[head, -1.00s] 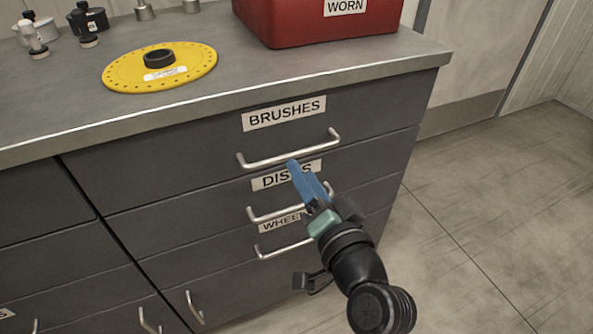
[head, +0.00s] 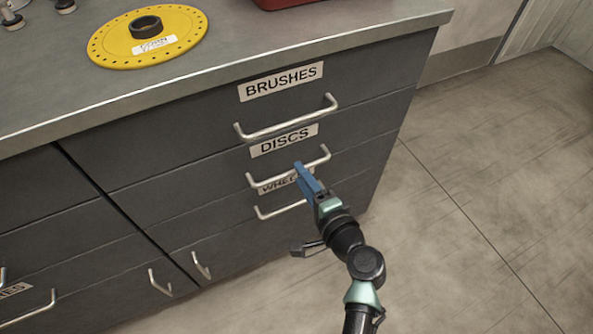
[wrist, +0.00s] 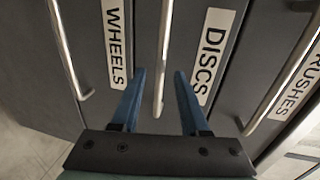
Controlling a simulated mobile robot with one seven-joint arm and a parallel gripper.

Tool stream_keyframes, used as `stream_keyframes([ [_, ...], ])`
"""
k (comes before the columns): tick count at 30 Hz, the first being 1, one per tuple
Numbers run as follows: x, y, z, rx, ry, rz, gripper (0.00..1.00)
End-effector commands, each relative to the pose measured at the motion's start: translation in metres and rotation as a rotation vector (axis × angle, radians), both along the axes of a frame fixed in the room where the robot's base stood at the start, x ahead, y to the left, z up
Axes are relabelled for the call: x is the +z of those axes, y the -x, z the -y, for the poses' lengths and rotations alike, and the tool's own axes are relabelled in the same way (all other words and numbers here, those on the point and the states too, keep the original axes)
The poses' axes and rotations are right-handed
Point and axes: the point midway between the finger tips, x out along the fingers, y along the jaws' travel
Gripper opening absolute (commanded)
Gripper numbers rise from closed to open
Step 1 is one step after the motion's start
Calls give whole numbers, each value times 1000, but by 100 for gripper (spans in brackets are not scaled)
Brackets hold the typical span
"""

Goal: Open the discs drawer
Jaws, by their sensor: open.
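The discs drawer has a white DISCS label (head: 284,141) and sits under the brushes drawer in the grey cabinet. It looks shut, with its front flush with the others. Its silver bar handle (head: 268,177) runs below the label. My gripper (head: 300,168) is in front of this handle and hides part of it in the head view. In the wrist view my gripper (wrist: 160,75) is open, with two blue fingers apart. There the discs handle (wrist: 162,60) runs between the fingertips, and nothing shows clamped. I cannot tell whether the fingers touch it.
The brushes handle (head: 288,128) is just above and the wheels handle (head: 280,211) just below. A yellow disc (head: 110,48) lies on the grey worktop (head: 240,40), beside a red box (head: 283,3). The floor (head: 470,150) at the right is clear.

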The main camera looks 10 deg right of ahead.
Motion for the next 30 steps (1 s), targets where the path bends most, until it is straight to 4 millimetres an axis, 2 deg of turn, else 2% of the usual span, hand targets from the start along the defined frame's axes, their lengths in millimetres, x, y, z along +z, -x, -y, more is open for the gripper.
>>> stream_keyframes([
  [3, -5, -18, -5, 1, -1, 2, 45],
  [6, -6, -26, -8, 2, -1, 1, 45],
  [17, -6, -31, -9, 0, 1, 0, 45],
  [20, -6, -31, -9, 0, 1, 0, 30],
  [25, -6, -31, -8, 0, 1, 0, 0],
  [30, -6, -31, -8, 0, 1, 0, 0],
])
